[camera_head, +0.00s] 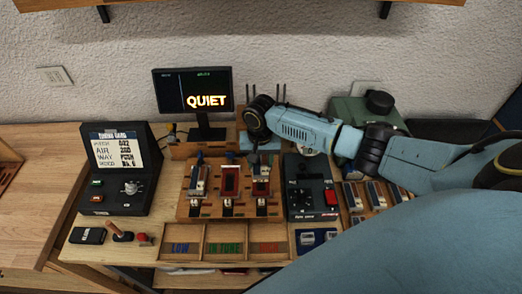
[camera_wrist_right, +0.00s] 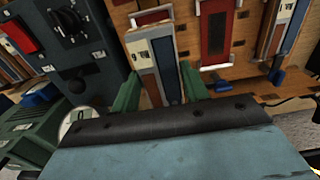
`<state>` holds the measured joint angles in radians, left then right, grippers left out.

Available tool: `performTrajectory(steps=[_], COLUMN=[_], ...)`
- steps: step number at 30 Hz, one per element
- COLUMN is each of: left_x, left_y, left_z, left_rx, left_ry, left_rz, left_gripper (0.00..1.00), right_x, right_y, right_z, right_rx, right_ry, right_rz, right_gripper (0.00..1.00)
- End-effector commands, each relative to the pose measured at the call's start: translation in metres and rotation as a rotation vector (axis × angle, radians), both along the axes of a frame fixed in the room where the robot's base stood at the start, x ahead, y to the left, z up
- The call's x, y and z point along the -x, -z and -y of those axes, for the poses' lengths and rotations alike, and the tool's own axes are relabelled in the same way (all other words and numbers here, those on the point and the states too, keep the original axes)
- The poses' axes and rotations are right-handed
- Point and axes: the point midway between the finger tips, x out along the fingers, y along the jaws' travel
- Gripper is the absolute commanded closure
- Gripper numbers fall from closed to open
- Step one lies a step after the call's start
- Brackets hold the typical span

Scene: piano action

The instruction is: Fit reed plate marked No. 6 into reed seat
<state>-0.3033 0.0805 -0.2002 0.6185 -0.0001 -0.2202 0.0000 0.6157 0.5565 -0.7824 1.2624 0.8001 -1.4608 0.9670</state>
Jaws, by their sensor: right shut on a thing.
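My right gripper (camera_head: 254,157) reaches down over the right bay of the wooden reed board (camera_head: 188,212). In the right wrist view its green fingers (camera_wrist_right: 160,82) are closed on the sides of a reed plate (camera_wrist_right: 163,50) with a cream label, a wood-brown strip and a dark blue strip. The middle bay (camera_head: 230,181) shows a red, framed bed without a plate. The left bay holds another pale plate (camera_head: 198,180). My left gripper is not in view.
A dark control box with a red switch (camera_head: 332,197) stands right of the board, with several plates (camera_head: 376,194) beyond it. A monitor (camera_head: 192,92) reading QUIET stands behind. A tuning card box (camera_head: 126,165) is left. Labelled trays (camera_head: 227,256) lie in front.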

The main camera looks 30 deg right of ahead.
Motion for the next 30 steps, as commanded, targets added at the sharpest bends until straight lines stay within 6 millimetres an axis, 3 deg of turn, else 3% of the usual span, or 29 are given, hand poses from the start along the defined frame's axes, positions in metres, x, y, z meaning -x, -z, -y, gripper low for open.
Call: performTrajectory(steps=[8,24,30], left_x=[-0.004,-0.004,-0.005], left_y=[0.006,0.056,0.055], left_z=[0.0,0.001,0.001], left_rx=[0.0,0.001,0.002], left_ry=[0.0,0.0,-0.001], left_rz=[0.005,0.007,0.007], left_gripper=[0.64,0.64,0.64], right_x=[0.001,0.001,0.001], right_y=[0.011,0.053,0.062], right_z=[0.003,0.003,0.002], right_rx=[0.001,0.001,-0.001], right_ry=[0.008,0.006,0.008], right_rz=[0.001,0.002,0.001], right_gripper=[0.8,0.8,0.8])
